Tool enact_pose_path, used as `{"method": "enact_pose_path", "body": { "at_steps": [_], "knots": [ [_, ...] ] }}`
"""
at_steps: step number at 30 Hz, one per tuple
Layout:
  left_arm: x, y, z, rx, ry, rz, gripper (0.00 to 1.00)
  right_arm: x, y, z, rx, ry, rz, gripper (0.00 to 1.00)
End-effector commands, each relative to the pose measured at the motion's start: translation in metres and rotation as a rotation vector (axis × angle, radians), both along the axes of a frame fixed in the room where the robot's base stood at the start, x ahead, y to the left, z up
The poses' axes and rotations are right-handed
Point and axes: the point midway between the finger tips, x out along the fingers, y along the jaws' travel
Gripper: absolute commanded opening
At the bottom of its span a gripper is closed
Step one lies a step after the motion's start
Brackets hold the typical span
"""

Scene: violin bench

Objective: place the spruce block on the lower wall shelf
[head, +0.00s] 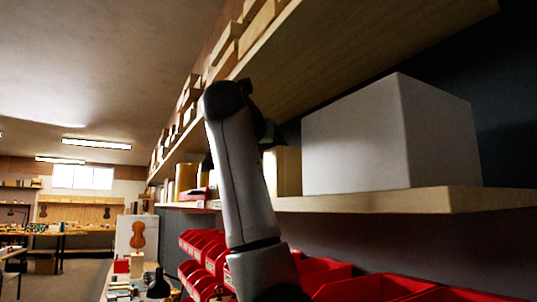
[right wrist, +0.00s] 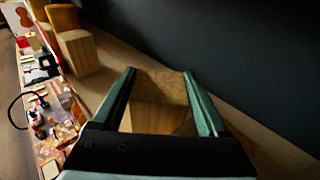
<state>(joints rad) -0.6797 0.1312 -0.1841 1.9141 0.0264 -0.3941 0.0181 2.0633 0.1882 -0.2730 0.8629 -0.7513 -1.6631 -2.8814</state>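My right gripper (right wrist: 158,78) has its two green fingers on either side of a pale wooden block, the spruce block (right wrist: 158,92). The block fills the gap between the fingertips, and the gripper looks shut on it. Below it is the pale wood of the lower wall shelf (right wrist: 258,132); I cannot tell whether the block touches the shelf. In the head view my forearm hides most of the right gripper, and the lower shelf (head: 420,201) runs behind it. A wooden block (head: 283,172) shows there just right of the forearm; I cannot tell if it is the same one. My left gripper is out of view.
A large white box (head: 385,140) takes up the shelf's right part. An upper shelf (head: 330,50) hangs overhead. Other wooden pieces (right wrist: 77,52) stand farther along the lower shelf. Red bins (head: 365,288) hang below. A cluttered bench (right wrist: 55,115) lies lower left.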

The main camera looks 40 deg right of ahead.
Motion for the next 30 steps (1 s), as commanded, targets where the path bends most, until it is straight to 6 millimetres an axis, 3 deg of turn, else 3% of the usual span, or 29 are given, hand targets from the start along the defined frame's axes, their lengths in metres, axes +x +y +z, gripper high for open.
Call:
{"method": "enact_pose_path", "body": {
  "at_steps": [6, 14, 19, 30],
  "knots": [
    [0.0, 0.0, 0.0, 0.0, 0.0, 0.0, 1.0, 0.002, -0.001, -0.005, 0.01, 0.008, -0.002, 1.0],
    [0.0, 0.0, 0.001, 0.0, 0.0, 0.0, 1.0, 0.002, -0.001, -0.004, 0.012, 0.01, -0.003, 1.0],
    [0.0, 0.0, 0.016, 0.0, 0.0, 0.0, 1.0, 0.002, -0.001, 0.012, 0.011, 0.008, -0.001, 1.0],
    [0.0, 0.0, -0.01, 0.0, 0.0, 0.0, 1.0, -0.037, 0.074, 0.02, 0.004, 0.003, 0.001, 1.0]
  ]
}}
